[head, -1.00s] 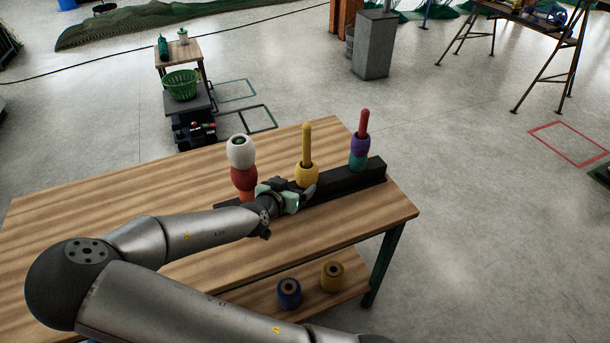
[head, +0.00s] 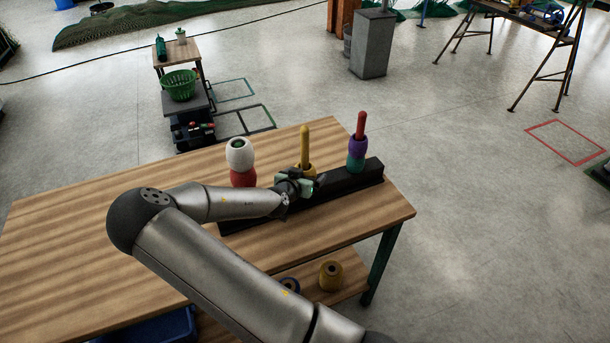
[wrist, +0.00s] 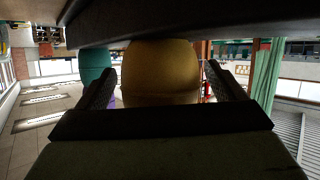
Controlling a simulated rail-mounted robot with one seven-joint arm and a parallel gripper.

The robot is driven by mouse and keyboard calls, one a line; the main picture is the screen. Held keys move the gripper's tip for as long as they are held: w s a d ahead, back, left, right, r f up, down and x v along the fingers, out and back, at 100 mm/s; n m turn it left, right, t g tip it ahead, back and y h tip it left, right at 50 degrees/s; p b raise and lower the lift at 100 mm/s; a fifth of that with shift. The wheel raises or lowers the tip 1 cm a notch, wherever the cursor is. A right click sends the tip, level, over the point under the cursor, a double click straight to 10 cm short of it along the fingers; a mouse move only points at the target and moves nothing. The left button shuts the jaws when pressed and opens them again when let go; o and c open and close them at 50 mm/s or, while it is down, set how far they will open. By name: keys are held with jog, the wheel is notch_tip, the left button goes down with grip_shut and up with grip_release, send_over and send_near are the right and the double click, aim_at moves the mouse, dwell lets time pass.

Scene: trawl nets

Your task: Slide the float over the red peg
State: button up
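A black rack (head: 345,184) on the wooden table carries the pegs. The red peg (head: 361,124) at its right end has a purple float (head: 357,147) above a teal float (head: 356,164). The yellow peg (head: 305,142) in the middle stands up through a yellow float (head: 306,169). My gripper (head: 305,183) is low in front of that float. In the wrist view the yellow float (wrist: 160,72) lies between my two spread fingers, with a small gap showing on each side. The teal float (wrist: 96,62) shows beyond the left finger.
A white float (head: 240,153) sits above a red float (head: 243,178) at the rack's left end, close to my arm. A loose brown-yellow float (head: 330,275) stands on the lower shelf. The wooden table (head: 90,225) is clear on the left.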

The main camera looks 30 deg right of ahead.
aim_at(303, 141)
jog(key=c, duration=1.1)
jog(key=shift+r+p, duration=3.7)
jog(key=shift+r, duration=8.4)
